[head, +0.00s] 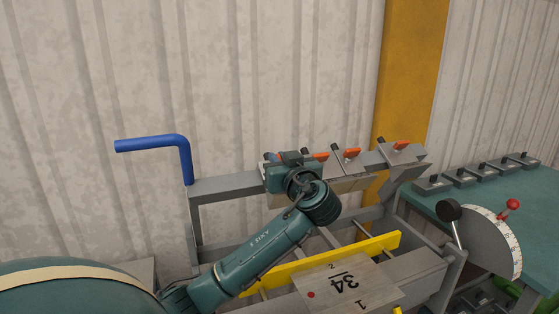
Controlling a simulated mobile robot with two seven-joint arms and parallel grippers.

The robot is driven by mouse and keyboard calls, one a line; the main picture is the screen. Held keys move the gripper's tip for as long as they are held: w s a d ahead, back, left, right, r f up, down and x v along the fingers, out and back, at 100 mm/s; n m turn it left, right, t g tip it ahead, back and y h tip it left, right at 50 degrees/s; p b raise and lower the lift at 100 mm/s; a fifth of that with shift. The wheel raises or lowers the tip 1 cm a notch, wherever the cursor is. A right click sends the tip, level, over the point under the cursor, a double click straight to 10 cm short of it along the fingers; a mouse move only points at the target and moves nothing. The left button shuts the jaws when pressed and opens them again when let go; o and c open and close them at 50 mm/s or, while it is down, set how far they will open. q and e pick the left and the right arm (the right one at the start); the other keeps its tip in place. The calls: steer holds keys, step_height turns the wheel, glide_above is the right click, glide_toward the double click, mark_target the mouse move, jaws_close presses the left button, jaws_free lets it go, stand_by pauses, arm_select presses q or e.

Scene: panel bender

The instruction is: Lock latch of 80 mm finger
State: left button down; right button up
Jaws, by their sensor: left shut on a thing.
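A row of grey bender fingers with orange latch levers sits along the top beam (228,187) of the panel bender. The clear levers are one at the right end (401,144), one in the middle (351,152) and one just right of my gripper (320,156). My left gripper (285,164) is at the left part of the row, its wrist covering the finger there. A bit of orange shows at its left edge. It is shut on a latch, but the jaws and the latch's position are mostly hidden. No size marks on the fingers are readable. My right gripper is out of view.
A blue bent handle (155,144) rises at the beam's left end. A yellow bar (330,262) and a marked sheet (345,288) lie below. At right are a dial (490,240) with black and red knobs and a green table (485,205) with several grey blocks.

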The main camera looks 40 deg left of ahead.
arm_select(q)
steer(key=shift+t, duration=0.3)
steer(key=m+t+h, duration=0.1)
steer(key=m, duration=0.1)
steer(key=shift+f+m+t+h, duration=0.1)
steer(key=shift+m+t+h, duration=0.2)
steer(key=shift+m+t, duration=0.1)
steer(key=m+t+h, duration=0.3)
steer(key=m, duration=0.1)
steer(key=shift+d+m, duration=0.1)
steer(key=shift+m, duration=0.3)
steer(key=m+t+h, duration=0.1)
steer(key=m+h, duration=0.3)
steer(key=shift+m+h, duration=0.3)
steer(key=shift+h, duration=0.1)
steer(key=m+h, duration=0.5)
steer(key=m, duration=0.1)
steer(key=shift+w+g+h, duration=0.1)
steer(key=shift+g+h, duration=0.2)
steer(key=shift+d+m+g+h, duration=0.15)
steer(key=shift+m+g+h, duration=0.65)
steer(key=shift+m+h, duration=0.6)
